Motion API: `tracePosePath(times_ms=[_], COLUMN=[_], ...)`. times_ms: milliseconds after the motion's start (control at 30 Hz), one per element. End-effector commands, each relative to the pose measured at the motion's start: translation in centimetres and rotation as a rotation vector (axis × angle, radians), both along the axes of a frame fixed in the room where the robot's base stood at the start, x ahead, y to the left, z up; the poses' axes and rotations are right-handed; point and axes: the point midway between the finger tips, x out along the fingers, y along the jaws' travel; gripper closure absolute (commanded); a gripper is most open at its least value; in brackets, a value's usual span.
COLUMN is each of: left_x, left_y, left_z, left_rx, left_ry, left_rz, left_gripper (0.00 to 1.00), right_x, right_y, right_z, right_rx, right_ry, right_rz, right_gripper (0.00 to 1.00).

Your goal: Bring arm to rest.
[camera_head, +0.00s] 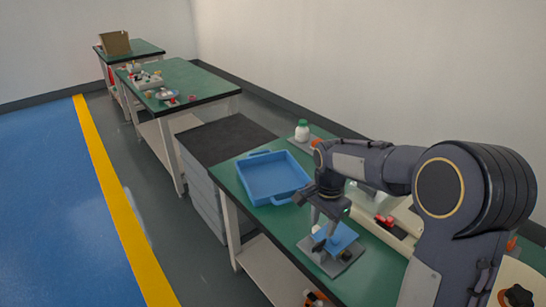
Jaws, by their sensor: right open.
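My right arm comes in from the right over the near green table. Its gripper (322,222) points down, open, above a small grey fixture (344,262) with a blue plate (341,238) on it. The fingertips are close to the blue plate; I cannot tell whether they touch it. My left gripper is out of view.
An empty blue tray (255,197) lies on the green table (376,283) beyond my gripper. A white bottle with a green cap (302,131) stands behind it. A dark-topped grey cabinet (228,138) adjoins the table. Farther tables hold clutter. The blue floor (50,210) at left is clear.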

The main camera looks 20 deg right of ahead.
Motion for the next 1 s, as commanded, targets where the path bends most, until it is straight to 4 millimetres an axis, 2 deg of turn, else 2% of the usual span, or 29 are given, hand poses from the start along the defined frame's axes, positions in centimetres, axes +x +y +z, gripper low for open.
tracePosePath(times_ms=[133, 233, 400, 533, 600, 733, 833, 1000], left_x=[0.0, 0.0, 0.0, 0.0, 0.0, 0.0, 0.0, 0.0], left_y=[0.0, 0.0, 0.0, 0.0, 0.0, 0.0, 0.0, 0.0], left_z=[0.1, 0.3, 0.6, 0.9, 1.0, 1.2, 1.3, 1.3], left_rx=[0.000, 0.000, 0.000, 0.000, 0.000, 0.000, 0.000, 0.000], left_ry=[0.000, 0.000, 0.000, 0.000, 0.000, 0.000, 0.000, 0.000], left_rz=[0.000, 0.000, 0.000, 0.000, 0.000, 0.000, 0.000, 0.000], left_gripper=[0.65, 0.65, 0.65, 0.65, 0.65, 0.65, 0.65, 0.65], right_x=[-0.9, -3.2, -9.7, -14.8, -17.3, -20.7, -22.1, -22.9], right_y=[0.0, 0.2, 1.7, 3.4, 4.4, 5.9, 6.6, 7.1], right_z=[0.7, 2.3, 5.9, 7.5, 7.8, 7.5, 7.0, 6.6], right_rx=[0.029, 0.092, 0.201, 0.207, 0.182, 0.115, 0.071, 0.038], right_ry=[-0.016, -0.065, -0.234, -0.389, -0.463, -0.560, -0.603, -0.623], right_rz=[0.029, 0.113, 0.378, 0.601, 0.713, 0.879, 0.960, 1.014], right_gripper=[0.60, 0.60, 0.60, 0.60, 0.60, 0.60, 0.60, 0.60])
